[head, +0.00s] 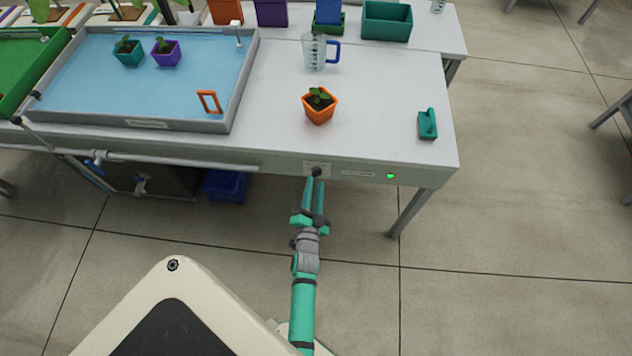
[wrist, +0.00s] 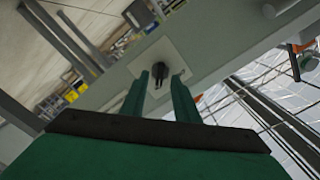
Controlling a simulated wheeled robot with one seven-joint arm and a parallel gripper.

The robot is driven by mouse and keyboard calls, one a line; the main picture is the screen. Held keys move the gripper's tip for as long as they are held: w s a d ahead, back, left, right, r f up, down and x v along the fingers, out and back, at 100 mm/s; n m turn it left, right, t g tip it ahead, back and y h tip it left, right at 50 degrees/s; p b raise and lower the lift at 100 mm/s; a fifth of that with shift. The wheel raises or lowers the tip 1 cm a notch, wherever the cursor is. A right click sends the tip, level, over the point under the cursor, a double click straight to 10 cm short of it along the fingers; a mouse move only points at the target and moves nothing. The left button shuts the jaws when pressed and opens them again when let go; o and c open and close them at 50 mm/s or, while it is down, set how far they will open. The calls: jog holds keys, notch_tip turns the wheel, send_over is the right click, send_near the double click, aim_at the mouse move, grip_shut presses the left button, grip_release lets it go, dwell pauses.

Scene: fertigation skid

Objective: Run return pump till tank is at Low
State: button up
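A black knob (head: 316,171) sits on a light plate on the front edge of the bench; it also shows in the wrist view (wrist: 159,71). My gripper (head: 314,181) is in front of it, pointing at the plate. In the wrist view my two green fingers (wrist: 159,80) are apart, with the knob between or just beyond their tips; contact is not clear. A green light (head: 391,175) is lit to the right of the knob. A dark tank-like box (head: 165,180) stands under the bench at left, mostly hidden; its level cannot be read.
A grey-rimmed tray (head: 236,85) with a blue surface holds a teal pot, a purple pot and an orange frame (head: 208,101). An orange pot (head: 319,106), a jug (head: 314,50) and a teal object (head: 427,124) stand on the bench.

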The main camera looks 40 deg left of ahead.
jog(key=v, duration=0.8)
jog(key=shift+d, duration=0.1)
jog(key=s+d+r+n+h, duration=0.1)
jog(key=s+d+r+h, duration=0.15)
jog(key=s+d, duration=0.4)
jog(key=s+d+r+h, duration=0.2)
jog(key=s+d+r, duration=0.1)
jog(key=d, duration=0.7)
jog(key=s+d+r+n+h, duration=0.1)
jog(key=s+d+r+h, duration=0.1)
jog(key=s+d+r, duration=0.2)
jog(key=s+d+r+h, duration=0.3)
jog(key=s+d+r, duration=0.2)
jog(key=r, duration=0.4)
jog(key=shift+n, duration=0.4)
jog(key=shift+s+d, duration=0.15)
jog(key=shift+d, duration=0.1)
